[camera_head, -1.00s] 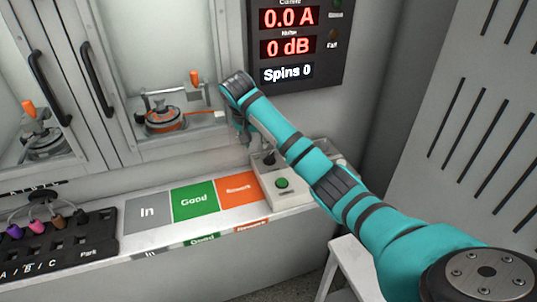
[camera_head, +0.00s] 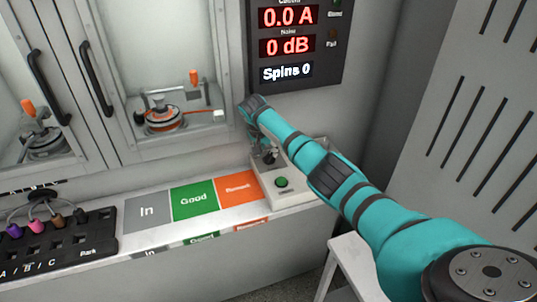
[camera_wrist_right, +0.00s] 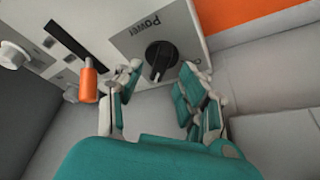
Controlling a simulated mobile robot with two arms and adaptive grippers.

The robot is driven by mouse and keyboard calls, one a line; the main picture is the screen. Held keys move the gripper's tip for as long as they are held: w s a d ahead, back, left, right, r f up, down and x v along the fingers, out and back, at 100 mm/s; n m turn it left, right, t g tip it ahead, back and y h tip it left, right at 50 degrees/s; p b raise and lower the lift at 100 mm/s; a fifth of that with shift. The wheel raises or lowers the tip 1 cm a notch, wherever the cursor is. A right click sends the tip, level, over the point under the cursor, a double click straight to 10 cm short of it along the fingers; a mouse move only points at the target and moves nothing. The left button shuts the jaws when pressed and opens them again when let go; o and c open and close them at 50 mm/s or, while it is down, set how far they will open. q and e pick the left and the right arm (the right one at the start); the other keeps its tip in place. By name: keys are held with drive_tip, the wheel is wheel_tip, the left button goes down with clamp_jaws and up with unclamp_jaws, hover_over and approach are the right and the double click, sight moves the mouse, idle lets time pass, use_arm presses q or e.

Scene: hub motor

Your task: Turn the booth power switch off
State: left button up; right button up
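The power switch is a black rotary knob (camera_wrist_right: 161,58) on a pale control box (camera_wrist_right: 150,35), under the printed word "Power" in the right wrist view. Its white mark points down the picture, towards my gripper. My right gripper (camera_wrist_right: 162,80) is open, with its fingertips below and on either side of the knob; I see no clear contact. In the head view, my right gripper (camera_head: 264,140) hangs over the back of the control box (camera_head: 290,196) and partly hides the knob. My left gripper is not in view.
A green button (camera_head: 281,182) is on the front of the box. Coloured In, Good and Rework pads (camera_head: 194,199) lie left of it. An orange-handled part (camera_wrist_right: 88,80) stands beside the gripper in the wrist view. The display panel (camera_head: 297,45) hangs above.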

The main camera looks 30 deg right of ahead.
sight(269, 157)
drive_tip(key=shift+x, duration=1.35)
drive_tip(key=shift+s, duration=0.1)
clamp_jaws()
